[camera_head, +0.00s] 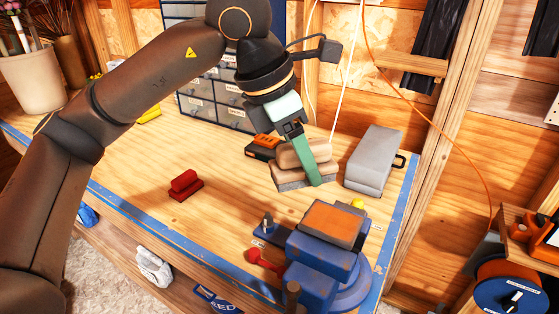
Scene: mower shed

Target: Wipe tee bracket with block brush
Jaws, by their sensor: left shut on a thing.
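My left gripper (312,165) comes down over the workbench and is shut on a block brush (290,180), which has a tan wooden body and a grey underside. The green finger covers part of the brush. I cannot tell whether the brush touches the bench top. A flat orange-brown piece (333,222), possibly the tee bracket, lies on top of the blue vise (318,262), in front of and below the brush. The brush and this piece look apart. My right gripper is not in view.
On the workbench (130,180) are a red block (186,185), a grey metal case (374,160) and an orange-and-black box (263,147). A drawer cabinet (215,100) stands behind. A red-knobbed handle (255,256) sticks out by the vise. The bench's left middle is fairly clear.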

